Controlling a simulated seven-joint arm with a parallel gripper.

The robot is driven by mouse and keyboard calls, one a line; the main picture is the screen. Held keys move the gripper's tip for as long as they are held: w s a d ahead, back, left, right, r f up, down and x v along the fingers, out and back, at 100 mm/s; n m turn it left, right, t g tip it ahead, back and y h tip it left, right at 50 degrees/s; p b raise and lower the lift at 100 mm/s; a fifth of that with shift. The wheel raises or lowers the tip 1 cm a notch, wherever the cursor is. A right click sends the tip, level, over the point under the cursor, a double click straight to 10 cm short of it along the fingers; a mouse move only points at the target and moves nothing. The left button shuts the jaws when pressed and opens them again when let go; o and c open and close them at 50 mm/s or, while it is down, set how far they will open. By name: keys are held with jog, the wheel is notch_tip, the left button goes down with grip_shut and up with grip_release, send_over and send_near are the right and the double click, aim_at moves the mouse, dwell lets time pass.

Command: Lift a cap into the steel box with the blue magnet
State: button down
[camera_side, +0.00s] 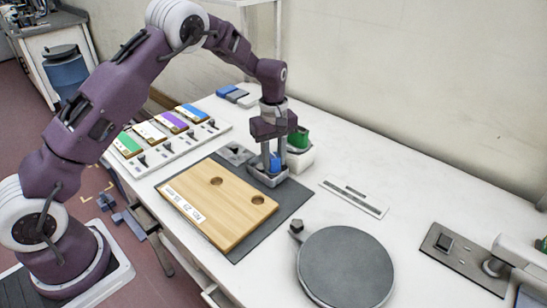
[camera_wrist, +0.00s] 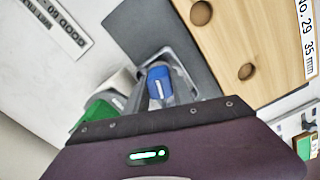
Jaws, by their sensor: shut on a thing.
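My gripper (camera_side: 275,166) is shut on the blue magnet (camera_side: 275,162), which stands upright between the fingers. The magnet also shows from above in the wrist view (camera_wrist: 159,84), with a white mark on its top. It is over or inside the small steel box (camera_side: 267,180), whose shiny walls surround it in the wrist view (camera_wrist: 187,88). The magnet's lower end is hidden, so I cannot tell how far it is from the box floor. I cannot make out a cap under the magnet or in the box.
A wooden board (camera_side: 210,205) with two holes lies on a dark grey mat (camera_side: 297,198) beside the box. A green item (camera_side: 299,138) in a white holder stands close behind the gripper. A round grey plate (camera_side: 345,268) is at the front.

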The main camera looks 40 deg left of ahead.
jog(key=shift+r, duration=3.5)
